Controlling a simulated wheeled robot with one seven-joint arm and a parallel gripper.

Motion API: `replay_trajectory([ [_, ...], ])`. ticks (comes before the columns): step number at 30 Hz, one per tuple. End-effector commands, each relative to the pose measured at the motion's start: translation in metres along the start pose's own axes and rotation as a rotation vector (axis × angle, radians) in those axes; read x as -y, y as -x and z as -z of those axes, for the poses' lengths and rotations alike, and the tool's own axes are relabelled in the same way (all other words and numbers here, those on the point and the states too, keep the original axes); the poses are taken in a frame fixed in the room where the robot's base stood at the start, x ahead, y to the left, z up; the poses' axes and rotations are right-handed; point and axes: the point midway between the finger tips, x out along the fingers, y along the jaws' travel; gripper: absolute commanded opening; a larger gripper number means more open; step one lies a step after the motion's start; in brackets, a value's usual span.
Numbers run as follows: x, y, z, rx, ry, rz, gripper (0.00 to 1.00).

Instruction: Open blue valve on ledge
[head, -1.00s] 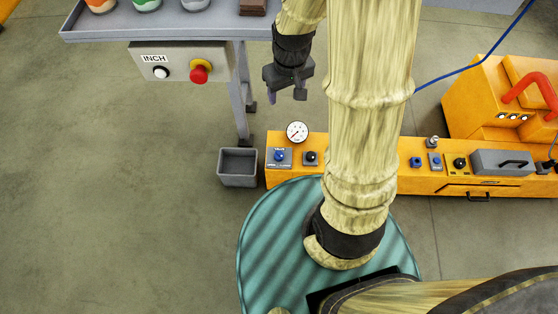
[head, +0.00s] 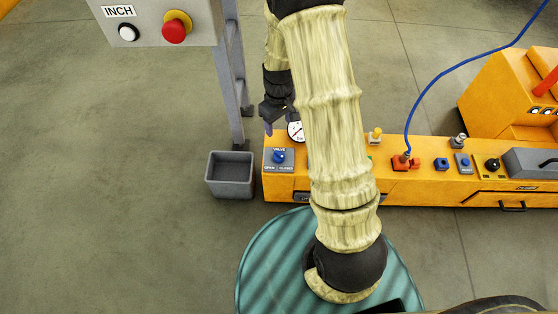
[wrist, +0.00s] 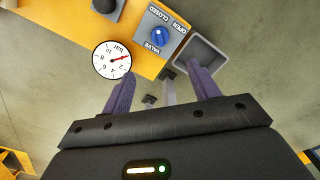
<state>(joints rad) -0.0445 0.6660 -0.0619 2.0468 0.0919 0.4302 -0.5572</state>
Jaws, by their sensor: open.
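The blue valve (head: 279,157) is a small round knob on a grey plate at the left end of the yellow ledge (head: 430,188). The plate reads VALVE, with OPEN and CLOSED marks; I cannot tell which mark the knob points to. In the wrist view the blue valve (wrist: 160,36) lies ahead, between the lines of the two fingers. My gripper (head: 270,128) is above and behind the ledge's left end, apart from the valve. In the wrist view my gripper (wrist: 163,80) has its purple fingers spread, with nothing between them.
A round white gauge (wrist: 112,59) with a red needle stands beside the valve. A grey open bin (head: 230,176) sits left of the ledge. The INCH button box (head: 150,22) and its grey post are at upper left. A blue hose (head: 436,82) runs to a red fitting (head: 405,163).

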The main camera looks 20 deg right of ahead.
Motion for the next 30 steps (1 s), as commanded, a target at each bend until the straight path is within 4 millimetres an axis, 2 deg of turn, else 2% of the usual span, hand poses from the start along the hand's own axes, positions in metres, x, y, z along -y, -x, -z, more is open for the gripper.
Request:
replay_trajectory([
  [14,0.0,-0.008,0.0,0.002,0.002,0.001,0.61],
  [20,0.0,-0.035,0.0,0.003,0.002,0.002,0.61],
  [30,0.0,-0.096,-0.001,0.004,0.002,0.002,0.61],
])
